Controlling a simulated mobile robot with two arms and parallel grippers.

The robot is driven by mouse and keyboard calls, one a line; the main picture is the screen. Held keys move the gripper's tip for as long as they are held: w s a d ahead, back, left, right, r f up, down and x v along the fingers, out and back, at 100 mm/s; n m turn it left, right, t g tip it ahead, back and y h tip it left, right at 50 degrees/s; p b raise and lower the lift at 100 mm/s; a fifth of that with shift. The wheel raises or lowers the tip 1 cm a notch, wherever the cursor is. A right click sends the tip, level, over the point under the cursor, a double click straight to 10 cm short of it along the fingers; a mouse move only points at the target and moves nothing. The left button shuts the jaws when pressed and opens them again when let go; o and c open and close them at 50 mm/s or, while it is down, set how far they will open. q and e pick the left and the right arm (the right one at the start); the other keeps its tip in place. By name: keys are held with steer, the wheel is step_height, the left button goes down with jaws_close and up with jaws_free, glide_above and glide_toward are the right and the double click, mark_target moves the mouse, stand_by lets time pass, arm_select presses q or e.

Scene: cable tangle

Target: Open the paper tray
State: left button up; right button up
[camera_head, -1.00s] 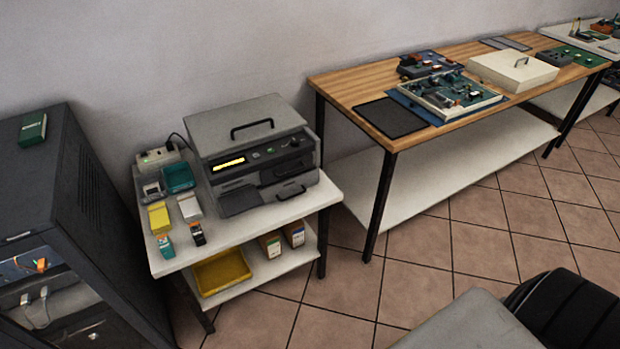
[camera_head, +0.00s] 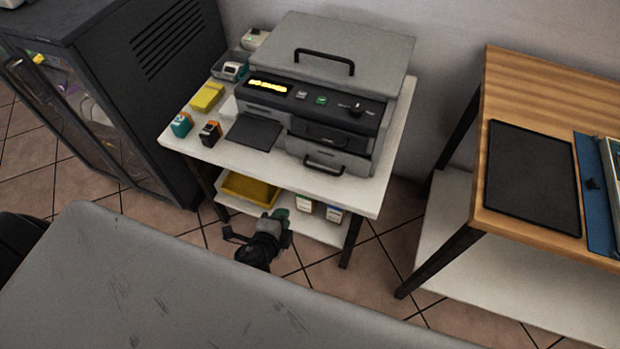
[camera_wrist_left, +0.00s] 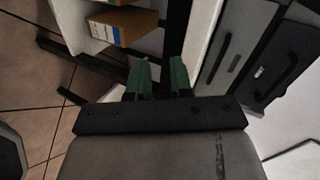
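The grey printer (camera_head: 355,50) stands on a small white table. Low on its front is the paper tray (camera_head: 352,161), a grey drawer with a dark bar handle (camera_head: 323,165); it looks closed. A dark panel sits above it. My left gripper (camera_head: 280,214) is below and in front of the tabletop, apart from the tray. In the left wrist view its green fingers (camera_wrist_left: 160,78) stand apart with nothing between them, so it is open. The tray's grey front (camera_wrist_left: 236,36) shows to their right, turned sideways. My right gripper is not in view.
The white tabletop (camera_head: 385,190) juts out between the gripper and the tray. Ink boxes (camera_head: 210,133) and a yellow pad (camera_head: 207,97) lie left of the printer. A lower shelf holds a yellow bin (camera_head: 250,188) and small boxes. A wooden table (camera_head: 490,80) stands right.

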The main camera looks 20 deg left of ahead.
mark_target(310, 177)
arm_select(q)
step_height(310, 177, up, 8)
steer(key=w+d+m+t+b, duration=0.1)
steer(key=w+d+m+t, duration=0.1)
steer(key=w+d+t, duration=0.1)
steer(key=shift+h, duration=0.4)
steer(key=x, duration=1)
steer(key=shift+a+f, duration=0.15)
steer(key=shift+f, duration=0.1)
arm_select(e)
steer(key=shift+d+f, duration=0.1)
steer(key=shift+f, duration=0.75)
arm_select(q)
jaws_close()
